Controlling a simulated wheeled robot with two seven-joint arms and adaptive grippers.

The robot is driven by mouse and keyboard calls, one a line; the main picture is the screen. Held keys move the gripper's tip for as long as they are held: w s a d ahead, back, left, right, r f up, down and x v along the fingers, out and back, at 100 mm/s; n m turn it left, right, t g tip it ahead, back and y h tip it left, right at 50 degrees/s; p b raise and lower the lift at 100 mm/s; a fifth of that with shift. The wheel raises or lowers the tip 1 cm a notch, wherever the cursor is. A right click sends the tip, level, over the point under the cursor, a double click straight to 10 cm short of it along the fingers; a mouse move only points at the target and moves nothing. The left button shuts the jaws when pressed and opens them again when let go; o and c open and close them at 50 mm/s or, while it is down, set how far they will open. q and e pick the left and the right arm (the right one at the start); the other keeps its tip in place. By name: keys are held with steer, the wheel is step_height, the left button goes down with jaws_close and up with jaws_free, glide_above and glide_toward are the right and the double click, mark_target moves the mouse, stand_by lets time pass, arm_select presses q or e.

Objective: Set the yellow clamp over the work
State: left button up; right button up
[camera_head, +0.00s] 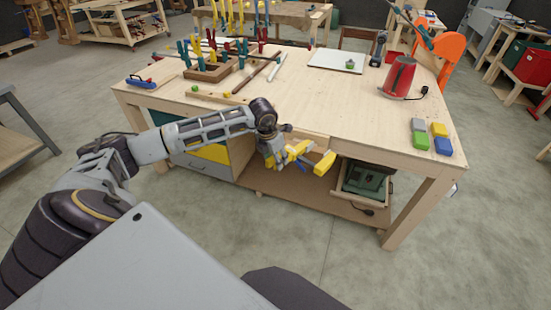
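My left gripper (282,147) comes in from the left and is in front of the workbench's front edge, below the top's level in the picture. It appears shut on the yellow clamp (322,164), which sticks out to the right with small blue parts showing. The gripper's fingers hide part of the clamp. On the workbench top (320,98) lie thin wooden strips (256,74) and a wooden rack (211,70) holding several coloured clamps. I cannot tell which piece is the work. My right gripper is not in view.
A red kettle (400,78), several coloured blocks (420,140), a white board (336,62) and a blue-handled tool (140,82) are on the bench. A green machine (366,181) sits in an open drawer below. The bench top's front middle is clear.

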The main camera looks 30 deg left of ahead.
arm_select(q)
steer(key=m+g, duration=0.1)
steer(key=m, duration=0.4)
steer(key=d+f+m+g+h, duration=0.1)
steer(key=m, duration=0.5)
steer(key=f+m+g+h, duration=0.1)
steer(key=m, duration=0.5)
steer(key=shift+d+f, duration=0.15)
steer(key=m, duration=0.3)
steer(key=shift+s+d+f+g, duration=0.1)
steer(key=shift+d+f+g, duration=0.25)
steer(key=shift+g, duration=0.05)
steer(key=s+d+f+m+g+y, duration=0.1)
steer(key=s+d+f+m+y, duration=0.1)
steer(key=s+d+f+m, duration=0.8)
steer(key=d+f+m, duration=0.3)
steer(key=f, duration=0.2)
steer(key=shift+s+f+m+g+y, duration=0.2)
steer(key=shift+f+m+g+y, duration=0.1)
steer(key=shift+f+g, duration=0.1)
